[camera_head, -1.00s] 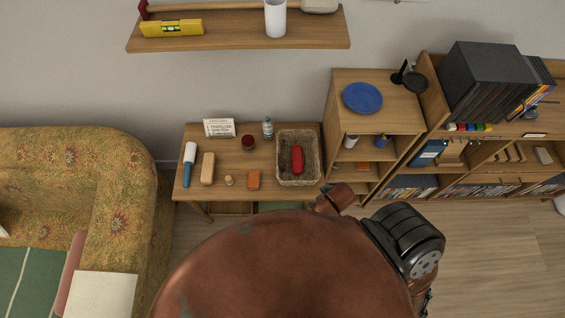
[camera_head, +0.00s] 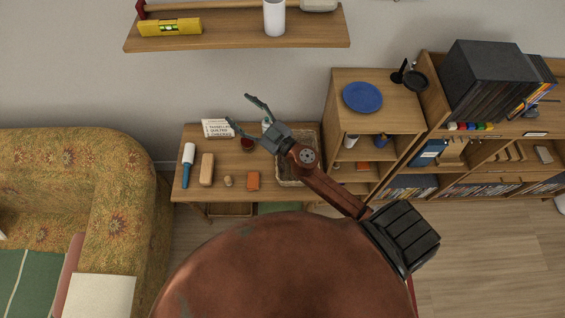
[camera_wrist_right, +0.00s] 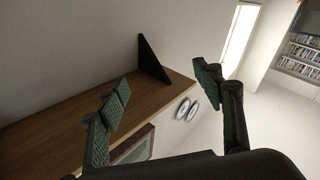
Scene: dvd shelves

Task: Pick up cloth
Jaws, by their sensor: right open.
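I cannot make out for sure which thing is the cloth. A green piece (camera_head: 279,207) shows below the small table's front edge, but I cannot tell what it is. My right gripper (camera_head: 238,108) is open and empty, held above the small table (camera_head: 225,185) and pointing to the upper left. Its two spread fingers also show in the right wrist view (camera_wrist_right: 160,78), with nothing between them. My right forearm covers much of the wicker basket (camera_head: 313,137) and hides the red item seen in it before. My left gripper is not in view.
The table holds a blue-handled roller (camera_head: 187,165), a wooden block (camera_head: 207,169), an orange block (camera_head: 253,181) and a sign (camera_head: 217,128). A wall shelf (camera_head: 235,42) hangs above. Shelves with a blue plate (camera_head: 362,97) stand right, a patterned sofa (camera_head: 120,170) left.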

